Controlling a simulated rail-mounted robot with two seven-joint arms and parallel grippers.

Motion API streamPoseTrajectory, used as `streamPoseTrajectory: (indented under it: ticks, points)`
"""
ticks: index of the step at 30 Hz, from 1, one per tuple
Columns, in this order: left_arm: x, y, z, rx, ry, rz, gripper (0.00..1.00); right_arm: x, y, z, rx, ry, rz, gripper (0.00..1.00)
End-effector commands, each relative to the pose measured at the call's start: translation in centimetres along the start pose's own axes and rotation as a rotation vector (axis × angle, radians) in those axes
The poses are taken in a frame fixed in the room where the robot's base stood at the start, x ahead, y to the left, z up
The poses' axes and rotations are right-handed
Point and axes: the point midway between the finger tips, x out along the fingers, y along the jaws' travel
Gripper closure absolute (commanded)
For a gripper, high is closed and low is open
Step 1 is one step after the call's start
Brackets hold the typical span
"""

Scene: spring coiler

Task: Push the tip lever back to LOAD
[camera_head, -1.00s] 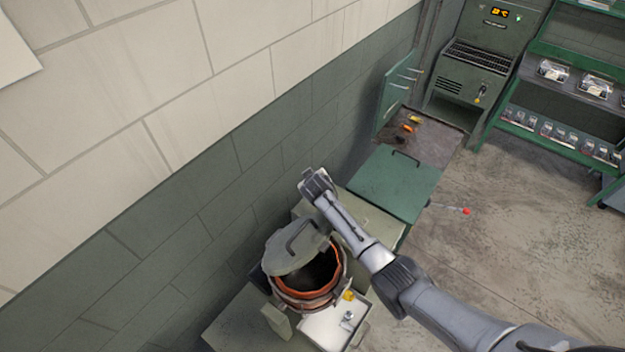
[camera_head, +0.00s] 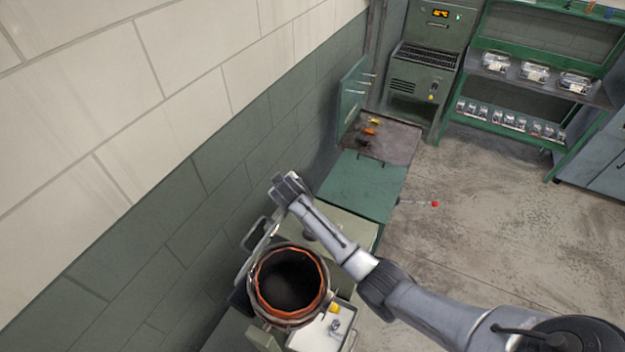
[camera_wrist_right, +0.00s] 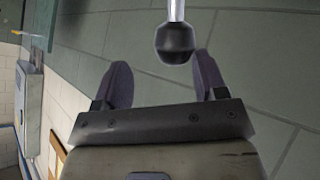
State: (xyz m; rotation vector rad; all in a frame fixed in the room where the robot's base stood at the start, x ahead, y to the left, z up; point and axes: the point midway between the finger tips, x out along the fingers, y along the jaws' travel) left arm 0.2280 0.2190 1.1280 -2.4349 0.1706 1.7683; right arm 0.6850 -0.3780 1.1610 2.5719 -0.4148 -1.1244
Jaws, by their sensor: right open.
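My right gripper (camera_head: 288,186) reaches over the machine with the round pot (camera_head: 288,285), close to the wall. In the right wrist view its two fingers (camera_wrist_right: 162,82) are apart. A black ball knob (camera_wrist_right: 174,43) on a bright metal rod shows at the gap between the fingers, and I cannot tell if it touches them. A rod with a red knob (camera_head: 435,204) sticks out beside the green bench; I cannot tell which of the two is the tip lever. No LOAD marking is readable. My left gripper is out of view.
The pot's grey lid (camera_head: 262,240) stands raised on the wall side. A green bench top (camera_head: 362,188) and a dark tray (camera_head: 398,143) with small orange items lie beyond. Green shelves (camera_head: 540,85) stand at the back right. The floor right of the bench is clear.

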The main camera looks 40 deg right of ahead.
Motion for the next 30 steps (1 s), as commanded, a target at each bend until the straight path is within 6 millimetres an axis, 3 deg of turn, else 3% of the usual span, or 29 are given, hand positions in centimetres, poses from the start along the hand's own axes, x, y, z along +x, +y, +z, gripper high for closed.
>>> streamPoseTrajectory:
  ticks: [6,15,30]
  points:
    - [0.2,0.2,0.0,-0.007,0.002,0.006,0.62,-2.6,3.6,1.6,-0.005,-0.006,0.015,0.41]
    - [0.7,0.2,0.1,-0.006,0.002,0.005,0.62,-5.8,7.1,3.1,-0.006,-0.009,0.014,0.41]
    - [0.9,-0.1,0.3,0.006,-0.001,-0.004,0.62,-7.6,8.6,3.5,-0.003,-0.005,0.007,0.41]
